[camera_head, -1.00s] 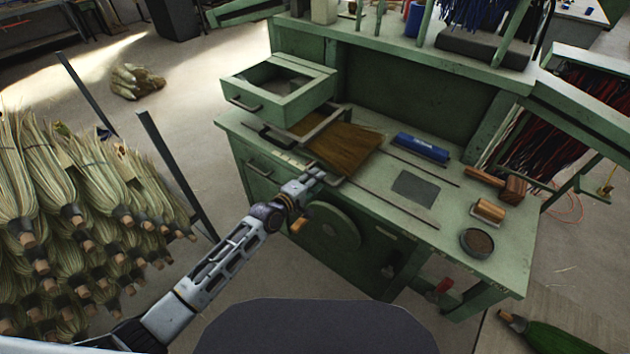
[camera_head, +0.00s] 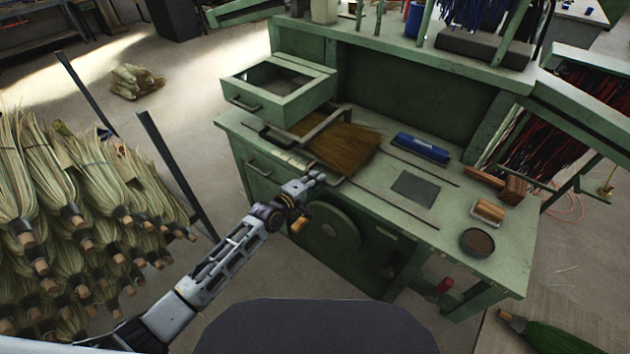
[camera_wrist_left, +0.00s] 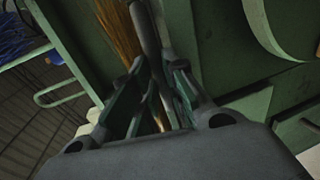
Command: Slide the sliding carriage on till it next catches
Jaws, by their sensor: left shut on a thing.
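The sliding carriage (camera_head: 341,112) is a metal frame on the left part of the green bench top, with bars beside a flat bundle of brown bristles (camera_head: 345,146). My left gripper (camera_head: 318,177) is at the carriage's near bar, at the front edge of the bench. In the left wrist view, its fingers (camera_wrist_left: 155,95) are closed around a dark bar of the carriage (camera_wrist_left: 145,35), with the bristles (camera_wrist_left: 118,28) beside it. The fingers hide part of the bar. Any catch or stop is too small to tell. My right gripper is not in view.
An open green drawer box (camera_head: 283,90) stands behind the carriage on the left. A thin rod (camera_head: 395,205), a dark plate (camera_head: 415,188), a blue block (camera_head: 422,148) and a round tin (camera_head: 477,241) lie to the right. A rack of brooms (camera_head: 70,215) stands at the left.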

